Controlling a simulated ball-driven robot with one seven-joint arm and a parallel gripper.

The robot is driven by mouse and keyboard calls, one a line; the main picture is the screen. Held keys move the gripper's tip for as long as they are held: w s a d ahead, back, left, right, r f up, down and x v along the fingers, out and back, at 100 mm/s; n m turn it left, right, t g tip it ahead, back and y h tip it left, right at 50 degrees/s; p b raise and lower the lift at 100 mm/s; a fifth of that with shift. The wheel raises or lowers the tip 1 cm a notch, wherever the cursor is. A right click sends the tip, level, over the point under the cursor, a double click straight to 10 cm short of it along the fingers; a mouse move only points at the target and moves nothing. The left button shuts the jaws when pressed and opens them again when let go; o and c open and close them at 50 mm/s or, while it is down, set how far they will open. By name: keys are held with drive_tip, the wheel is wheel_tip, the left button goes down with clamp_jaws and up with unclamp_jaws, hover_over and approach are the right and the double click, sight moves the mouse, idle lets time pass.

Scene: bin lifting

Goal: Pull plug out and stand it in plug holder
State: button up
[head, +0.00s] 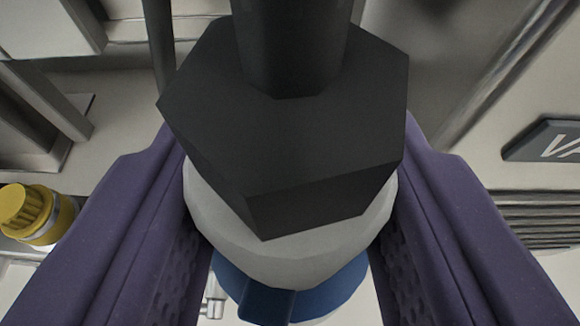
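The plug (290,225) fills the middle of the head view, seen from its cable end. It has a black six-sided nut, a pale grey rounded body and a blue part (325,295) beyond. A thick black cable (290,45) runs from the nut toward the top edge. My gripper (290,275) has purple fingers, one on each side of the pale body, and they appear pressed against it. The plug hides its far end, so I cannot tell whether it sits in a socket. No plug holder can be made out.
A yellow-capped part (28,210) is at the left edge. Pale frames and a dark vertical pipe (160,40) are at upper left.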

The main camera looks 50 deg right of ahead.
drive_tip(key=o, duration=1.3)
drive_tip(key=p+v, duration=0.3)
drive_tip(key=v, duration=0.4)
drive_tip(key=shift+s+a+r+p, duration=0.1)
drive_tip(key=shift+s+a+p, duration=0.15)
drive_tip(key=shift+p, duration=0.15)
